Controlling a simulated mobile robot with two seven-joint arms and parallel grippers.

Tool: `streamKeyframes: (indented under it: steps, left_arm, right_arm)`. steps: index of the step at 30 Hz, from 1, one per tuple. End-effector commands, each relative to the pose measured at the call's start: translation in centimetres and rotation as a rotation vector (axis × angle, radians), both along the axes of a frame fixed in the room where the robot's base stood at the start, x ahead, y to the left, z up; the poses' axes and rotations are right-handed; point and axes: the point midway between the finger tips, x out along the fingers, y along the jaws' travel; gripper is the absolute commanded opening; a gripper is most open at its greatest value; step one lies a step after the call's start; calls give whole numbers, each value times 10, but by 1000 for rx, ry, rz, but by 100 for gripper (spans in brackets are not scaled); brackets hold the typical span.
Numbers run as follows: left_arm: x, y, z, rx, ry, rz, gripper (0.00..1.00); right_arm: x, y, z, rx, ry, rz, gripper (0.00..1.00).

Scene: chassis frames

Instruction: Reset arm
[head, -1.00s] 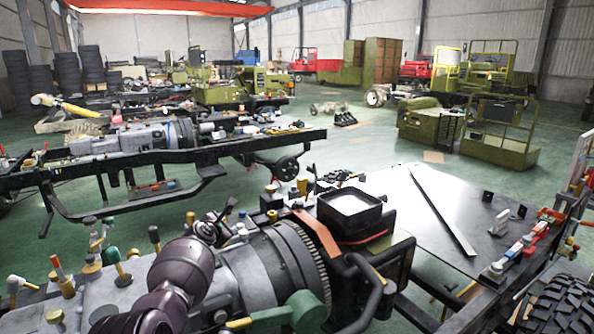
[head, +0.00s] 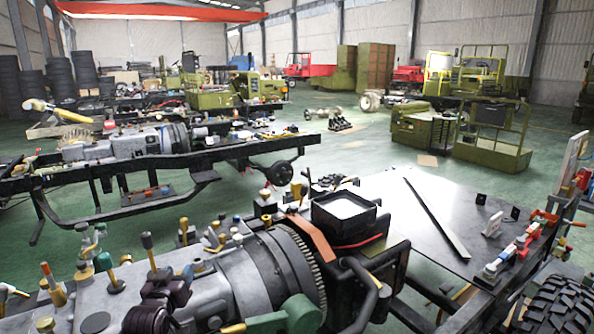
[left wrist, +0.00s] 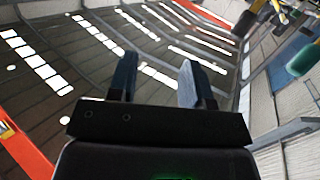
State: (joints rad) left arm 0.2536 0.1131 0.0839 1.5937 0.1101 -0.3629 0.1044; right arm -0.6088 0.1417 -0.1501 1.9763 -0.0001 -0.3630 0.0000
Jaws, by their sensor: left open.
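My left gripper (left wrist: 156,82) shows in the left wrist view with its two blue-grey fingers apart and nothing between them. Behind the fingers that view shows the roof and its bright light strips, so the gripper points upward. In the head view a dark purple part of my left arm is low at the bottom edge, in front of the grey gearbox (head: 238,275) of the near chassis. The fingers cannot be made out clearly there. My right gripper is in neither view.
The near chassis carries a black square tray (head: 345,213), a dark flat plate (head: 415,215) and several coloured levers. A tyre (head: 562,305) is at the bottom right. A second chassis (head: 150,165) stands beyond, with green floor (head: 345,165) clear between.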

Motion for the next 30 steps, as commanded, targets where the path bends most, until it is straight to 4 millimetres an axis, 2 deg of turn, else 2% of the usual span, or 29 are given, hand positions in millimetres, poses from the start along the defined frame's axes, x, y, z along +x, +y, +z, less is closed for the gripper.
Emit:
streamKeyframes:
  steps: [1, 9, 17, 24, 27, 30]
  left_arm:
    - [-20, -1, -13, 51, 12, -7, 46]
    - [-118, -13, -64, 211, 81, -44, 46]
    - [-218, -23, -117, 227, 199, -71, 46]
    - [-310, -22, -179, 206, 371, -72, 46]
    - [-336, -17, -195, 202, 423, -63, 46]
    - [-351, -14, -203, 199, 453, -56, 46]
  right_arm:
    - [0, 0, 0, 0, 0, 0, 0]
    - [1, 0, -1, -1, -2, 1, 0]
    - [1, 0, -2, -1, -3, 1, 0]
    - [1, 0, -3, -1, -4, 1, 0]
    - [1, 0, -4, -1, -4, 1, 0]
    - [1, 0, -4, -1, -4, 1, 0]
